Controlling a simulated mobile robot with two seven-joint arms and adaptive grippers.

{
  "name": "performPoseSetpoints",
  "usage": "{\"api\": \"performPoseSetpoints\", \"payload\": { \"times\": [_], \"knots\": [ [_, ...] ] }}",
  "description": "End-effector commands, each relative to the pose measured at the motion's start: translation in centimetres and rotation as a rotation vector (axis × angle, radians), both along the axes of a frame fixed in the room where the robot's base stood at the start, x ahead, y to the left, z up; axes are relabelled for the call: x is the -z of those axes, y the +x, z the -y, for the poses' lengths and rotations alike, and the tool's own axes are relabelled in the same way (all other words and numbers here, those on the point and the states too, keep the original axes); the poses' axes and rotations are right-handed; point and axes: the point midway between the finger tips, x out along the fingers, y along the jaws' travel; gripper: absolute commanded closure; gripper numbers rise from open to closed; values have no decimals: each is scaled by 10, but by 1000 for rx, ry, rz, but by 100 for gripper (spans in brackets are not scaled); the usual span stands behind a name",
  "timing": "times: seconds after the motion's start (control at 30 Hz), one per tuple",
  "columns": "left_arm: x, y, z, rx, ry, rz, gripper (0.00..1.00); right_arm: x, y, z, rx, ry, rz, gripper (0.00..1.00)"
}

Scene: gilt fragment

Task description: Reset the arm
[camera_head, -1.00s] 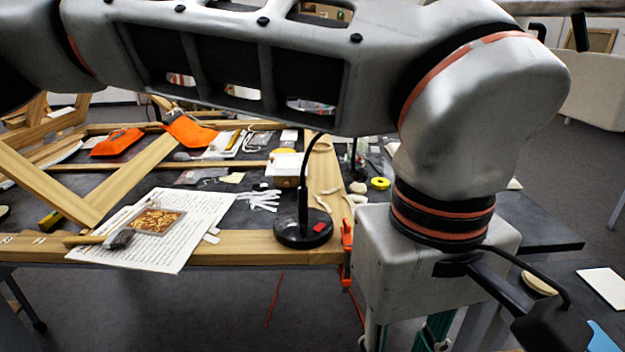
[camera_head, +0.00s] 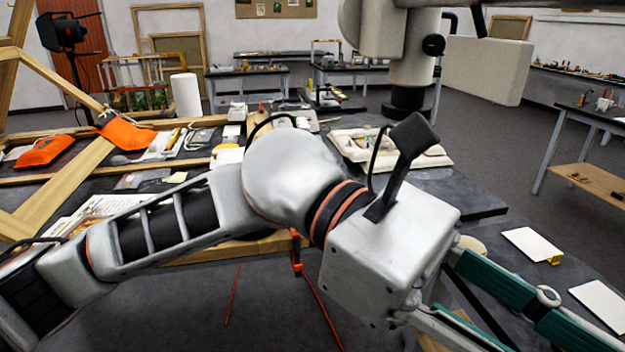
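My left arm (camera_head: 150,230) comes in from the lower left and reaches across the middle of the view, in front of the workbench. My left gripper (camera_head: 465,315) is at the lower right, with its boxy grey body and teal finger links pointing right and down. Its fingertips run past the bottom and right edges, so I cannot tell how far they are apart. I see nothing held in the part that shows. My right gripper is not in view.
White cards (camera_head: 535,245) lie on a dark surface at the right. Floor is open at right.

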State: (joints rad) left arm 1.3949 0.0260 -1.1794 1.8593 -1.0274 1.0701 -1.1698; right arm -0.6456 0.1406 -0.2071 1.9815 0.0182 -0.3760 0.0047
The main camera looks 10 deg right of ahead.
Motion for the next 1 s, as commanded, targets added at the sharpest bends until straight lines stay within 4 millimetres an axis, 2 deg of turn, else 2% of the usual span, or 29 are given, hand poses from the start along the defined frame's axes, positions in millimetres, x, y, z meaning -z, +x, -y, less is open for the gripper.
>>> {"api": "performPoseSetpoints", "payload": {
  "times": [0.1,0.17,0.3,0.43,0.53,0.67,0.77,0.87,0.9,0.97,1.0],
  "knots": [
    [-32,25,0,-75,-61,-274,76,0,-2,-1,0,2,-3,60],
    [-45,42,-2,-112,-87,-412,76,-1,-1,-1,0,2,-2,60],
    [-65,95,-13,-196,-138,-737,76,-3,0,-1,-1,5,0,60],
    [-63,156,-31,-273,-177,-1045,76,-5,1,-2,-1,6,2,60],
    [-47,204,-50,-329,-201,-1285,76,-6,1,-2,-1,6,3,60],
    [-6,264,-81,-397,-233,-1596,76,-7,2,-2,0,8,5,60],
    [41,304,-108,-447,-258,-1837,76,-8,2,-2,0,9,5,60],
    [100,334,-139,-496,-283,-2078,76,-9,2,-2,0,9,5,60],
    [126,344,-152,-516,-296,-2173,76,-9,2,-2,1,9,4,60],
    [167,353,-172,-543,-314,-2315,76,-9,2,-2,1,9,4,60],
    [195,357,-185,-562,-327,-2406,76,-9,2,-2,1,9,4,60]
  ]
}}
